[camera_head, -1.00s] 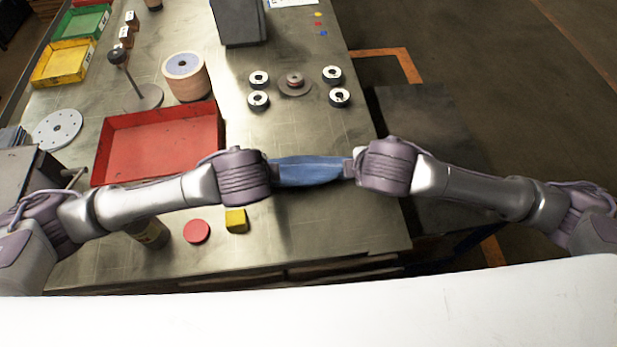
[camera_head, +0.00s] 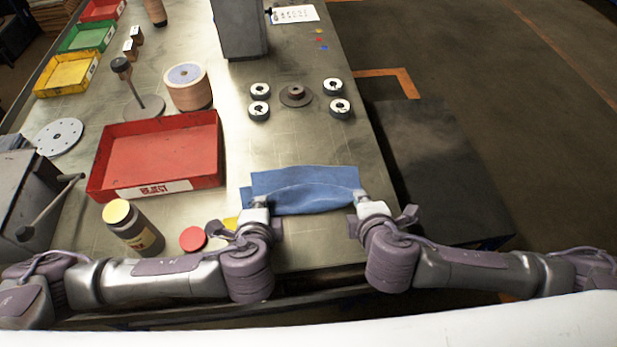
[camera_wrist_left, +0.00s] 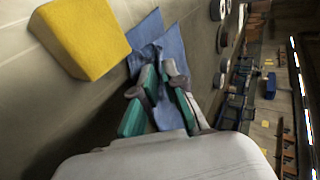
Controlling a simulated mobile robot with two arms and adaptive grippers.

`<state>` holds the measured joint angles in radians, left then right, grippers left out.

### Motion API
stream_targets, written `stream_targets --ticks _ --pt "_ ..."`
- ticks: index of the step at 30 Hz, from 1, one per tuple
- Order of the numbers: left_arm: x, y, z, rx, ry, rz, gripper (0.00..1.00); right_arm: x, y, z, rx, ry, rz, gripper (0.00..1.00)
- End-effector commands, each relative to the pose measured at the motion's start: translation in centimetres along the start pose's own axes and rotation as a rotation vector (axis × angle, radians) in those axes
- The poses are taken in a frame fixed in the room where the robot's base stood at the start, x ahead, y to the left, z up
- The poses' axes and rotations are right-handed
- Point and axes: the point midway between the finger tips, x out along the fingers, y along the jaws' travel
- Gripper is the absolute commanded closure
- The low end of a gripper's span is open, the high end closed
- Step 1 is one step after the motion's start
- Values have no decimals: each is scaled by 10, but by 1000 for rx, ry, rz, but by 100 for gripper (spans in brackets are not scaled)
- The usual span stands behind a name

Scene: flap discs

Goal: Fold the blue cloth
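The blue cloth (camera_head: 300,182) lies near the table's front edge. Its far part is flat; a nearer layer spans between my two grippers, curved along its front edge. In the left wrist view the cloth (camera_wrist_left: 172,48) is bunched at the fingertips. My left gripper (camera_head: 258,203) is at the cloth's near left corner, its teal-padded fingers (camera_wrist_left: 160,75) closed around the bunched fabric. My right gripper (camera_head: 361,197) is at the near right corner and appears closed on it; its fingertips are small and partly hidden.
A red tray (camera_head: 160,150), a dark bottle with a yellow lid (camera_head: 138,232), a red disc (camera_head: 192,239) and a yellow block (camera_wrist_left: 82,38) are left of the cloth. Several black-and-white rings (camera_head: 259,110) stand beyond it. Bare table lies between cloth and rings.

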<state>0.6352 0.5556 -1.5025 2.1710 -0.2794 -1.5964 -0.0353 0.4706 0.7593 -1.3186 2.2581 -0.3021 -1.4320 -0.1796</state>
Motion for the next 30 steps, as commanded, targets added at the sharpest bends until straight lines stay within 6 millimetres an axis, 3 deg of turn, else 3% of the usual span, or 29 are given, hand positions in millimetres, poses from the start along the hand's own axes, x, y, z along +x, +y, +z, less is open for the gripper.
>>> stream_targets --ticks 1,6,16,30 --pt "0 0 0 0 0 0 83 0 0 0 0 0 0 83" --pt "0 0 0 0 0 0 54 0 0 0 0 0 0 55" --pt "-4 -4 0 -2 1 1 54 -4 5 0 1 0 0 54" --pt "-58 -53 -3 -3 3 0 54 -58 54 1 3 3 2 54"
